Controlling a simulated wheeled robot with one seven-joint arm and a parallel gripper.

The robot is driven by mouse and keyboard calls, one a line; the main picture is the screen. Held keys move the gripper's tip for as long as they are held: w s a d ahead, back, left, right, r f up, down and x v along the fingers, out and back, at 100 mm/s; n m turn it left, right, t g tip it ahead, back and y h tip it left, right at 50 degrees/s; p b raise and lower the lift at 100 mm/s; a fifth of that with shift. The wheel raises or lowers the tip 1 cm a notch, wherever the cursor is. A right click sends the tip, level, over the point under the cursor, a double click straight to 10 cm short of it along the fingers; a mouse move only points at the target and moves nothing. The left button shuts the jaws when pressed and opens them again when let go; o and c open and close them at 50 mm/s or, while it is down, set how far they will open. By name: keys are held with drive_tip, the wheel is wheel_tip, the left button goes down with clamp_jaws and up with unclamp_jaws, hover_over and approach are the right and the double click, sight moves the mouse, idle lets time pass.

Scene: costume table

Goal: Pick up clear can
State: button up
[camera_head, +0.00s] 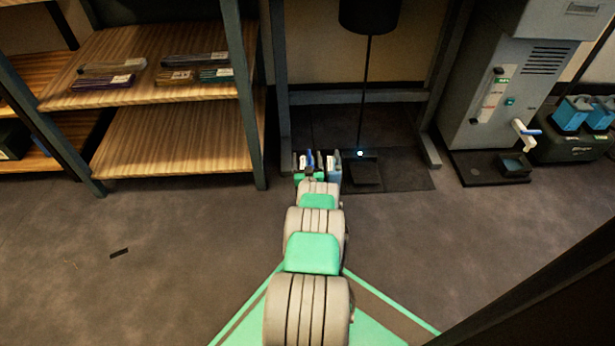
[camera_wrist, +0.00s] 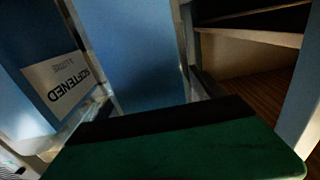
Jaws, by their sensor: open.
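My gripper (camera_head: 318,165) is at the far end of my outstretched arm, low near the floor in front of the dark stand. It is open. Small blue and grey-blue can-like shapes (camera_head: 334,168) are close beside it, partly hidden by my arm and gripper. In the wrist view, a blue can (camera_wrist: 25,95) with a pale label reading "SOFTENED" fills the left side, very close. Another blue surface (camera_wrist: 135,50) stands in the middle. A dark green piece with a black edge crosses the bottom, possibly part of my gripper. No can is readable as "clear", and contact cannot be told.
A wooden shelf unit (camera_head: 170,140) with packets stands at left. A grey machine with a tap (camera_head: 500,90) stands at right, beside blue cans (camera_head: 572,114) on a dark green base. A lamp's thin pole (camera_head: 366,95) rises behind my gripper. The floor at left is mostly clear.

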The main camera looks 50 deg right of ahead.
clamp_jaws()
idle(0.7)
drive_tip(key=shift+d+r, duration=0.1)
drive_tip(key=shift+r, duration=0.15)
